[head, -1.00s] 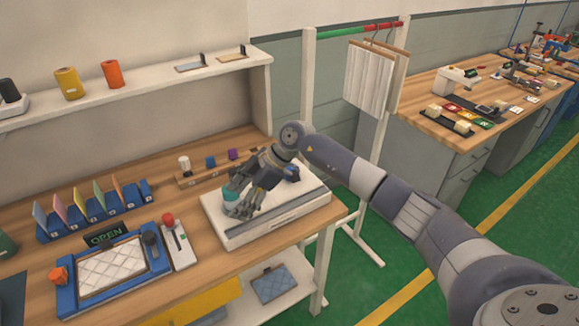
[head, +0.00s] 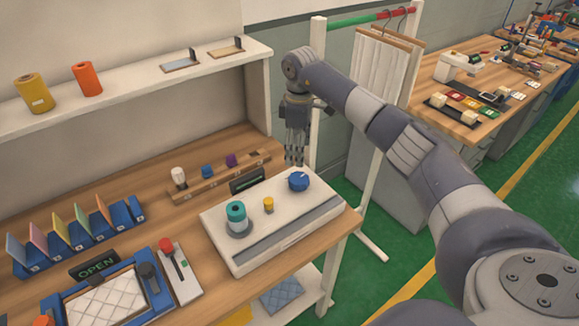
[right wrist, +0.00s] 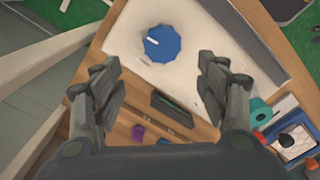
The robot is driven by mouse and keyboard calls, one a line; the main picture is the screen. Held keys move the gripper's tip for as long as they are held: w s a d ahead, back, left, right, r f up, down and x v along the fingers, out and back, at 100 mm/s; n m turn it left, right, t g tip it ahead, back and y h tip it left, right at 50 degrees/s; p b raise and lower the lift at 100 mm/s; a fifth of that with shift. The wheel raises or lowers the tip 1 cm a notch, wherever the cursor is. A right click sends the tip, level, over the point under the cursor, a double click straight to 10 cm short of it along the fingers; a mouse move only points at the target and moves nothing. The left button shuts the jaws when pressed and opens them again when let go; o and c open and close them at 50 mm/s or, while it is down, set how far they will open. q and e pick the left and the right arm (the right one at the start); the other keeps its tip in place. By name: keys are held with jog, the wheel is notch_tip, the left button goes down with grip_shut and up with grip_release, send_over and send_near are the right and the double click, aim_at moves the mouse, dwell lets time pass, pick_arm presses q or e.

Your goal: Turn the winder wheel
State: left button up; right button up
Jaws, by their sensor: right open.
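The winder wheel (head: 298,181) is a blue knob with a white mark, on the right part of a white winder (head: 262,255) on the wooden bench. A teal spool (head: 236,212) and a small yellow spool (head: 268,204) stand on the same winder. My right gripper (head: 295,158) hangs fingers down above and behind the wheel, apart from it. In the right wrist view the open, empty fingers (right wrist: 162,85) have the blue wheel (right wrist: 162,43) beyond their tips. My left gripper is in no view.
A dark display (head: 247,181) and a wooden rack (head: 220,178) stand behind the winder. A blue frame with an OPEN sign (head: 94,265) lies left. A white garment stand (head: 318,100) rises right behind my right arm. A shelf (head: 130,83) runs above the bench.

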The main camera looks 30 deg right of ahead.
aim_at(299, 178)
jog(key=f+p, duration=0.1)
jog(key=f, duration=0.3)
jog(key=s+f+p, duration=0.1)
jog(key=f, duration=0.2)
jog(key=shift+f+p, duration=0.1)
jog(key=shift+p, duration=0.2)
jog(key=shift+w+f, duration=0.2)
jog(key=shift+f, duration=0.95)
jog(key=shift+s+f, duration=0.1)
jog(key=shift+f, duration=0.3)
jog(key=shift+c, duration=0.2)
jog(key=c, duration=0.9)
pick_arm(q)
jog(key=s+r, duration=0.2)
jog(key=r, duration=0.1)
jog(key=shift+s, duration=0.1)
pick_arm(e)
jog(key=shift+c, duration=0.5)
